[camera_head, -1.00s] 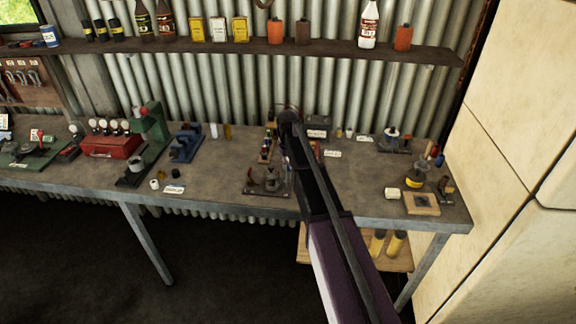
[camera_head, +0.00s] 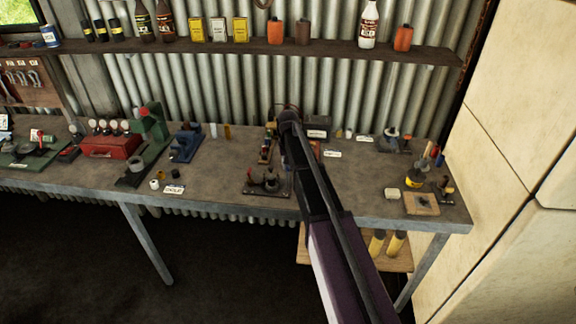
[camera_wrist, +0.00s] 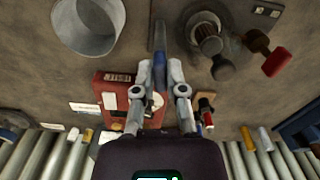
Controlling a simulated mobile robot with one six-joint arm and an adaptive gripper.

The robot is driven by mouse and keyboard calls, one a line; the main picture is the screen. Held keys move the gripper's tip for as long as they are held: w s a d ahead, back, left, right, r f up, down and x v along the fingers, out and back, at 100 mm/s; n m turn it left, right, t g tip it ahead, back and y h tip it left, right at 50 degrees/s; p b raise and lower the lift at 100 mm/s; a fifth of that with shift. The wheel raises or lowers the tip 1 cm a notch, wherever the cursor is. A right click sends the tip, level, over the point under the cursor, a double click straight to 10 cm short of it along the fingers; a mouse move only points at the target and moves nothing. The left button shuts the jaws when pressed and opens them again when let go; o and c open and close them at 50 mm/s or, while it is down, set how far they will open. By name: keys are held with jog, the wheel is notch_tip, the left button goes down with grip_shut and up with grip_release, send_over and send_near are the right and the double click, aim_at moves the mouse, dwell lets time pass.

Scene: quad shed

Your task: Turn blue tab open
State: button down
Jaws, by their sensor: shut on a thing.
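In the wrist view a blue tab (camera_wrist: 160,69) stands between the fingertips of my gripper (camera_wrist: 161,75). The fingers are closed in on it from both sides. A grey bar runs on from the tab, away from my gripper. Beside the left finger is a red block (camera_wrist: 112,88) with a label and a pale round part, partly hidden by that finger. In the head view my arm covers the gripper and the tab.
In the wrist view a grey cup (camera_wrist: 88,27) stands at the upper left. A dark knobbed fitting (camera_wrist: 210,40) and a red-ended handle (camera_wrist: 275,62) are at the right. The bench (camera_head: 228,180) holds tools on both sides of my arm, with a shelf (camera_head: 340,50) above.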

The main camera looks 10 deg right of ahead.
dwell(0.3)
jog(key=c, duration=0.7)
grip_release()
jog(key=shift+n, duration=0.3)
jog(key=n, duration=0.4)
notch_tip(320, 180, up, 14)
jog(key=p, duration=1.4)
jog(key=s+f+m+b, duration=0.1)
jog(key=s+f+b, duration=0.8)
jog(key=s, duration=0.6)
jog(key=s+f+m+b, duration=0.2)
jog(key=s+f+b, duration=0.7)
jog(key=s, duration=0.5)
jog(key=shift+s, duration=0.4)
jog(key=shift+s+d, duration=0.1)
